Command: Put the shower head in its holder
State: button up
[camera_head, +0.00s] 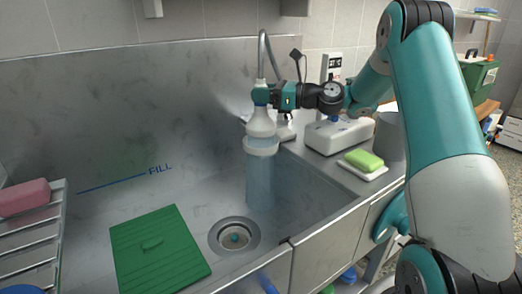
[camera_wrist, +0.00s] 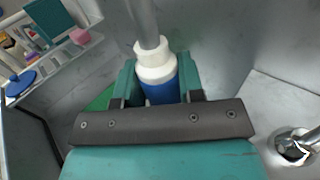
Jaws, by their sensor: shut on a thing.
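My gripper (camera_head: 263,96) is shut on the handle of the shower head (camera_head: 261,125) and holds it upright over the sink, its wide white end down. In the wrist view my gripper (camera_wrist: 155,88) grips the blue and white handle of the shower head (camera_wrist: 156,62) between teal fingers. A grey hose (camera_head: 263,55) rises from the handle's top. A pale blue translucent column, like water spray, hangs below the head into the basin. A chrome fitting (camera_wrist: 294,144) stands on the ledge in the wrist view; I cannot tell whether it is the holder.
The steel sink (camera_head: 100,110) has a drain (camera_head: 234,236) and a green ridged board (camera_head: 158,250). A rack with a pink block (camera_head: 24,197) is at the left. On the right ledge are a white box (camera_head: 338,134), a green soap (camera_head: 364,160) and a grey cup (camera_head: 390,136).

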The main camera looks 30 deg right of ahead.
jog(key=shift+f, duration=0.15)
jog(key=shift+f+b, duration=1)
jog(key=shift+f, duration=0.05)
